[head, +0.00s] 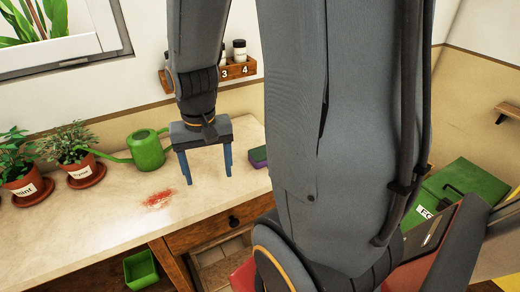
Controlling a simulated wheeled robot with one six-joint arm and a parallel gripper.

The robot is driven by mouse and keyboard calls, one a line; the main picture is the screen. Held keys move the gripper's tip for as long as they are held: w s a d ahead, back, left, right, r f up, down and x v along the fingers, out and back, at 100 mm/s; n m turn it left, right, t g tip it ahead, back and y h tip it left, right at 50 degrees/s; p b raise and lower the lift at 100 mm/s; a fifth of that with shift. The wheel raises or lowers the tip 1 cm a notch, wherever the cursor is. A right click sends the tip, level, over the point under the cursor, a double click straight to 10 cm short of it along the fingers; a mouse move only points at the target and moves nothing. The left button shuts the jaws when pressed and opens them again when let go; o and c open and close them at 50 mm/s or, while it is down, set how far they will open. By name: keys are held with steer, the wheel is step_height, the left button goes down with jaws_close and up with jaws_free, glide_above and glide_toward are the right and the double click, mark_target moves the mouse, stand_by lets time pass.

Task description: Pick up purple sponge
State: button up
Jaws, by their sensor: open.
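My gripper (209,179) points down over the counter, to the left of the sponge in the picture. Its two blue fingers are spread apart with nothing between them. The gripper is apart from the sponge, and its exact height above the counter is hard to tell.
A green watering can (146,150) stands left of my gripper, beside potted herbs (75,150). A red smear (159,198) marks the counter. A wooden rack (238,70) with jars hangs on the wall. A green box (465,190) is at right. The counter's front middle is clear.

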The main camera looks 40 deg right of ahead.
steer(key=w+d+r+m+p, duration=0.1)
steer(key=d+r+m+p, duration=0.2)
steer(key=d+m, duration=0.7)
steer(key=m+p, duration=0.1)
steer(key=m, duration=0.4)
glide_above(265, 151)
steer(key=shift+s+a+r+g, duration=0.15)
steer(key=shift+a+g, duration=0.15)
steer(key=shift+a, duration=0.05)
steer(key=shift+d+m, duration=0.2)
steer(key=shift+m, duration=0.1)
steer(key=shift+f+p, duration=0.35)
steer(key=shift+f, duration=0.2)
steer(key=shift+f+p, duration=1.15)
steer(key=shift+f, duration=2.25)
steer(key=c, duration=1.1)
